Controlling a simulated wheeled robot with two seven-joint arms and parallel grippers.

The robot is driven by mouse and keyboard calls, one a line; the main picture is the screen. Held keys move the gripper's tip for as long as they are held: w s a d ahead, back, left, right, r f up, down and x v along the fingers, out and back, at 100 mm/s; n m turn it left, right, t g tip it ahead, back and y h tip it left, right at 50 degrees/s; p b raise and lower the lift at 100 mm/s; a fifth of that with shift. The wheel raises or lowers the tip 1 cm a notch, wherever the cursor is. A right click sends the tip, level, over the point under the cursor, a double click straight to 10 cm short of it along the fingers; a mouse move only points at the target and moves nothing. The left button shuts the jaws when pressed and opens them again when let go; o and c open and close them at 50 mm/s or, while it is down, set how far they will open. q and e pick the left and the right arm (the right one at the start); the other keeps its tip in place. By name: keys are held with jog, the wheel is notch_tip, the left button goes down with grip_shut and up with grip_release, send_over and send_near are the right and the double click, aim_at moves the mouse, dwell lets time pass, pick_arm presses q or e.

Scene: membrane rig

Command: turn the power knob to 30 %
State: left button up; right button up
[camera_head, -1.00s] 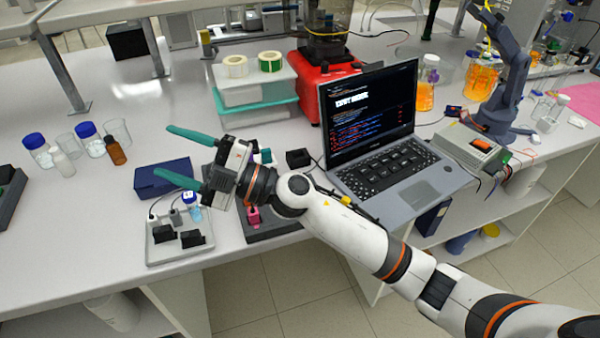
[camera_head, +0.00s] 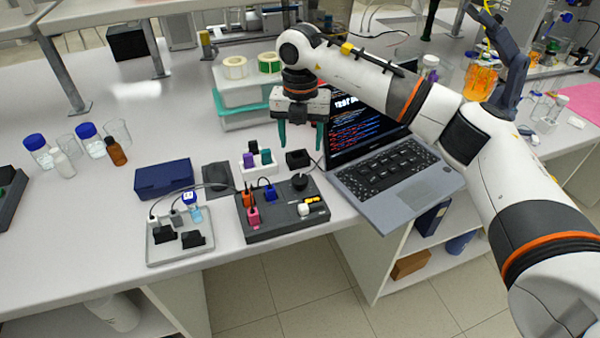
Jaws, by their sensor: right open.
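A dark grey control box (camera_head: 282,222) lies near the table's front edge. A round black knob (camera_head: 299,181) stands at its back right corner; its scale is too small to read. Orange, pink and blue plugs with cables sit in the box's left part. My right gripper (camera_head: 301,147) points down with its two green fingers apart and nothing between them. In the picture it is above the knob, apart from it. My left gripper is not in view.
An open laptop (camera_head: 395,178) stands close on the right. A small black block (camera_head: 298,158) is behind the knob. A grey tray (camera_head: 180,246) with a small blue-capped vial is on the left. Teal-lidded boxes (camera_head: 240,115) stand behind.

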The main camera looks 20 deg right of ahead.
aim_at(300, 178)
notch_tip(300, 178, down, 9)
jog(key=p, duration=0.2)
jog(key=shift+f+p, duration=0.15)
jog(key=shift+p, duration=0.2)
jog(key=shift+a+f, duration=0.1)
jog(key=shift+f, duration=0.7)
jog(key=shift+c, duration=0.3)
jog(key=c, duration=0.9)
